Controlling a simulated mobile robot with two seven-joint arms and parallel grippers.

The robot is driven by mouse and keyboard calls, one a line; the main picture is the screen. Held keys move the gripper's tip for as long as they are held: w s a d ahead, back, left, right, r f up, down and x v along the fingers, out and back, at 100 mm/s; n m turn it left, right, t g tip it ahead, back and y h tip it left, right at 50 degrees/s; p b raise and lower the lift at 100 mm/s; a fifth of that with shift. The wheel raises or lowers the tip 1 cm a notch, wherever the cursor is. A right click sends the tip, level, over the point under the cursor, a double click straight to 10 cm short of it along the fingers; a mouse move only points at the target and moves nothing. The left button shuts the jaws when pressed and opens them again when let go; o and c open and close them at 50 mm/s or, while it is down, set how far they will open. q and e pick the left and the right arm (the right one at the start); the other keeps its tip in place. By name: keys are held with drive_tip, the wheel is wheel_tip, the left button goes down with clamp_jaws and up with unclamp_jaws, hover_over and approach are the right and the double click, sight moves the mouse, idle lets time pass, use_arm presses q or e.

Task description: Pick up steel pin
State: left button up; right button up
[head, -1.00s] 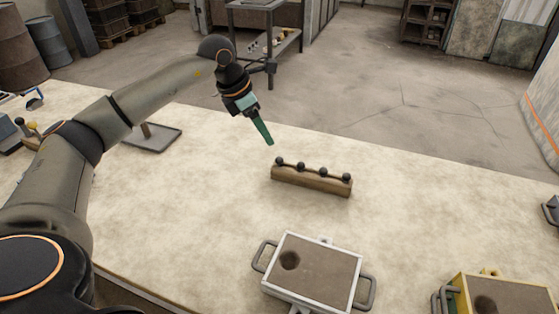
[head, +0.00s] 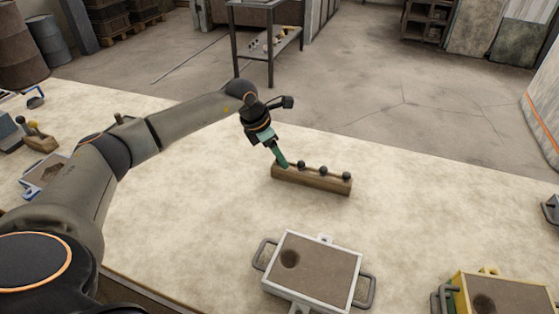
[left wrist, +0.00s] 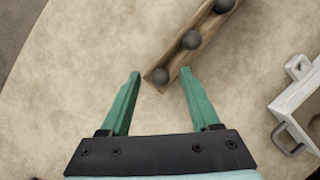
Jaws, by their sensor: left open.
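A wooden block (head: 312,182) stands on the pale table with a row of dark ball-headed pins, which look like the steel pins. Three heads show in the head view, one of them here (head: 301,165); the leftmost is hidden behind my left gripper (head: 283,164). My left gripper is open and points down at the block's left end. In the left wrist view, the end pin's head (left wrist: 160,76) appears between the two green fingertips, with no contact visible. I cannot tell how far the fingers are above it. My right gripper is not in view.
A white-framed box with handles (head: 328,236) stands at the front, and a yellow-framed one (head: 462,284) at the lower right. Another wooden block with coloured knobs (head: 41,144) is at the far left. The table around the pin block is clear.

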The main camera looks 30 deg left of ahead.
use_arm(q)
clamp_jaws()
idle(0.3)
